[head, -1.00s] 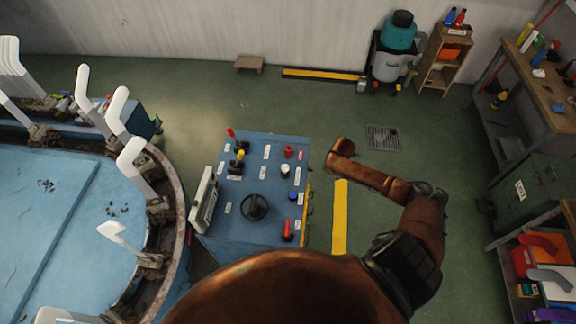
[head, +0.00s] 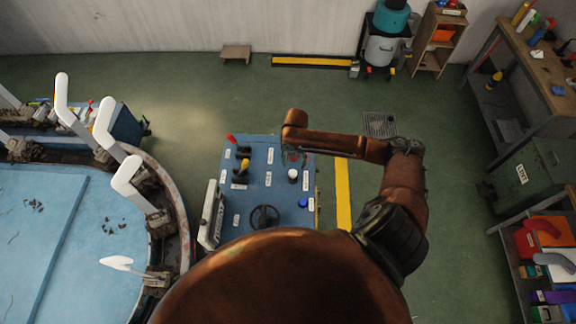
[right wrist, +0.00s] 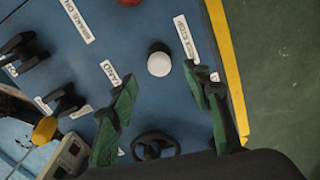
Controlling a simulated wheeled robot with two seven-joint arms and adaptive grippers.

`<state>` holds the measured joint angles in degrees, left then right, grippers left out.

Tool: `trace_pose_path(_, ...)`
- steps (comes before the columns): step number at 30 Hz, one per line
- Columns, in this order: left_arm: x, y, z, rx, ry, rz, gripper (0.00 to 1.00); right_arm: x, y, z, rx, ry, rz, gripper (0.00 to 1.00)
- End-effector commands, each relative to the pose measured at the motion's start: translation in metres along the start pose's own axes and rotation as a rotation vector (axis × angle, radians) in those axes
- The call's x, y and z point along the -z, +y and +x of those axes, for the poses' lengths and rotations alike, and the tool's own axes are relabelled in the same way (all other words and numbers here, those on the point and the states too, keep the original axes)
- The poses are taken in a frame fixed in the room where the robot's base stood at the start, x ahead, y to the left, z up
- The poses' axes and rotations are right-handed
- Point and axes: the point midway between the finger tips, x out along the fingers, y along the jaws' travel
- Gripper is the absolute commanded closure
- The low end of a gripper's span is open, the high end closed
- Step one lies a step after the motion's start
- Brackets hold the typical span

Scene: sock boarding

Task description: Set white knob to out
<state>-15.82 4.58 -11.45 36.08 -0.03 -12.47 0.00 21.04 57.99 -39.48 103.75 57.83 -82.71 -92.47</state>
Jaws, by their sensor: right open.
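The white knob (head: 292,174) is a small round knob on a dark base, on the right part of the blue control panel (head: 252,190). In the right wrist view the white knob (right wrist: 159,61) shows from above, between labels that seem to read HAND and STOP. My left gripper is not in view.
A black handwheel (head: 265,217), a blue knob (head: 303,202) and black levers, one with a yellow top (head: 245,165), stand on the panel nearby. A red knob (right wrist: 130,2) shows at the wrist view's top edge.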

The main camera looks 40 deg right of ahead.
Motion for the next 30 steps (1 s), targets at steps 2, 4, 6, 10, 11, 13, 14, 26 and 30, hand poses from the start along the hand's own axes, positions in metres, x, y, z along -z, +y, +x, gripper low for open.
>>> trace_pose_path(2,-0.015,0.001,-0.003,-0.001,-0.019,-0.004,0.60,0.002,0.003,0.012,0.000,0.003,-0.002,0.55)
trace_pose_path(4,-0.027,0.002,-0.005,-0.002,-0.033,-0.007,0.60,0.002,0.005,0.023,0.001,0.003,-0.005,0.55)
trace_pose_path(6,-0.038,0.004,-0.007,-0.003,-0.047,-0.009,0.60,0.002,0.007,0.035,0.000,0.003,-0.007,0.55)
trace_pose_path(10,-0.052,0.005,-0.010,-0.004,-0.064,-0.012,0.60,0.002,0.008,0.052,-0.001,0.001,-0.008,0.55)
trace_pose_path(11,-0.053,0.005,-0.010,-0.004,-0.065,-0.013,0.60,0.001,0.007,0.056,-0.001,0.001,-0.008,0.55)
trace_pose_path(13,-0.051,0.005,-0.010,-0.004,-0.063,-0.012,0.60,0.001,0.007,0.062,-0.001,0.001,-0.008,0.55)
trace_pose_path(14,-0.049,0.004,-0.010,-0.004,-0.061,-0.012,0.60,0.001,0.007,0.065,-0.001,0.000,-0.007,0.55)
trace_pose_path(26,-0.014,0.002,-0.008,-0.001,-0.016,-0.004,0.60,0.001,0.005,0.069,-0.001,-0.001,-0.005,0.59)
trace_pose_path(30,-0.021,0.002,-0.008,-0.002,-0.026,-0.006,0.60,0.001,0.005,0.069,-0.001,-0.001,-0.005,0.68)
